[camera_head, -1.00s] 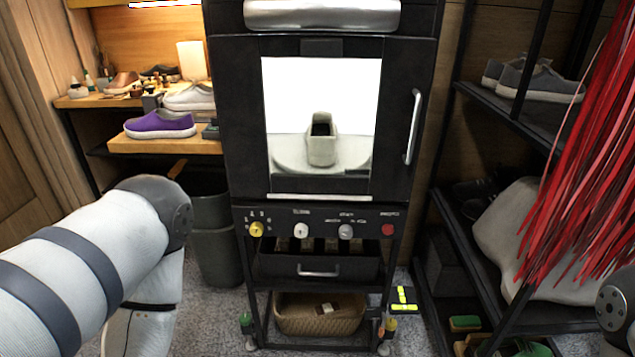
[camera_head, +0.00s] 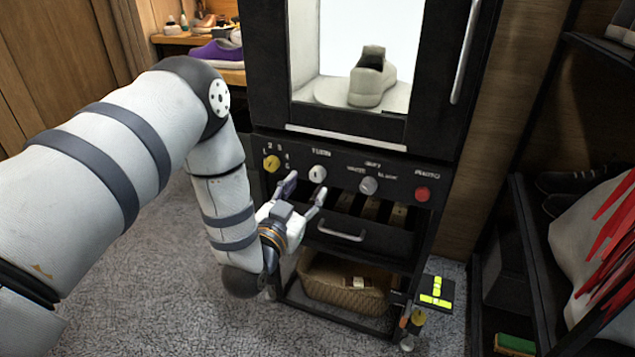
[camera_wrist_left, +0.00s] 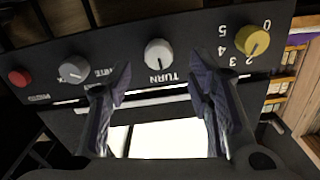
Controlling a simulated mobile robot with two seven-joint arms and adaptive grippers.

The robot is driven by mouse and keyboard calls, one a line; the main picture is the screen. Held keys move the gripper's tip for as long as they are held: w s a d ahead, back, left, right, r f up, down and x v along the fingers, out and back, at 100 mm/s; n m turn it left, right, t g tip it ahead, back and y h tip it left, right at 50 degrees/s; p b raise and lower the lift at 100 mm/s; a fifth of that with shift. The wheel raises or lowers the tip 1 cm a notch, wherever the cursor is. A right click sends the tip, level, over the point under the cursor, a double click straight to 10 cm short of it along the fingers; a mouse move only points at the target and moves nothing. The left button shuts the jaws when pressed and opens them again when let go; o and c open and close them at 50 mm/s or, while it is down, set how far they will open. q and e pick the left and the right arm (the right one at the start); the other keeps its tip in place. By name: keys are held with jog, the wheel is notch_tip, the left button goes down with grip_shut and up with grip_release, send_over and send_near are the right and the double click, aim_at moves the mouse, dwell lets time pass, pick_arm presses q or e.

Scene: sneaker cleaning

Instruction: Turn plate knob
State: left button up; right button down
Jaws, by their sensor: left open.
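The black control panel (camera_head: 345,180) sits below the cabinet window. It carries a yellow numbered knob (camera_head: 271,163), a white knob marked TURN (camera_head: 317,173), a grey-white knob (camera_head: 368,186) and a red button (camera_head: 422,194). My left gripper (camera_head: 304,190) is open just in front of the panel, by the TURN knob and apart from it as far as I can tell. In the left wrist view, the TURN knob (camera_wrist_left: 158,54) shows between the two spread fingers, beyond their tips. The yellow knob (camera_wrist_left: 252,40) is outside them. My right gripper is not in view.
A pale shoe (camera_head: 371,78) stands on a round light plate (camera_head: 330,93) behind the closed cabinet door. Below the panel are a drawer with a handle (camera_head: 341,231) and a wicker basket (camera_head: 342,285). A shelf rack (camera_head: 535,255) stands at the right.

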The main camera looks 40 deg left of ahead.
aim_at(315, 178)
pick_arm(q)
jog(key=x, duration=0.5)
jog(key=shift+b, duration=0.3)
jog(key=shift+c, duration=0.4)
grip_shut()
